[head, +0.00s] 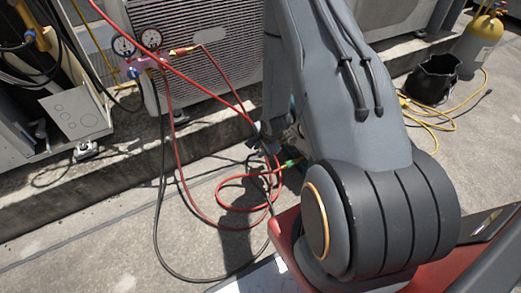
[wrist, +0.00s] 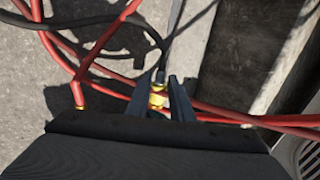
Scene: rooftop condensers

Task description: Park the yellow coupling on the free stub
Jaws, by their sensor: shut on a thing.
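In the wrist view, my gripper (wrist: 160,80) is shut on the yellow coupling (wrist: 156,99), which sits between its two dark fingers. A dark hose end runs away from the coupling past the fingertips. In the head view, my own arm hides most of the gripper, and I cannot make out the coupling there. The gauge manifold (head: 147,65) hangs in front of the condenser grille at upper left, with two round gauges and a brass fitting on its right end. I cannot tell which stub is the free one.
Red hoses (head: 184,190) and a black hose (head: 157,205) loop over the concrete; red hoses also cross close to the fingers in the wrist view (wrist: 215,113). A concrete ledge (head: 60,190) runs below the condensers. A black bucket (head: 431,82) and a yellow-topped cylinder (head: 478,45) stand at upper right.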

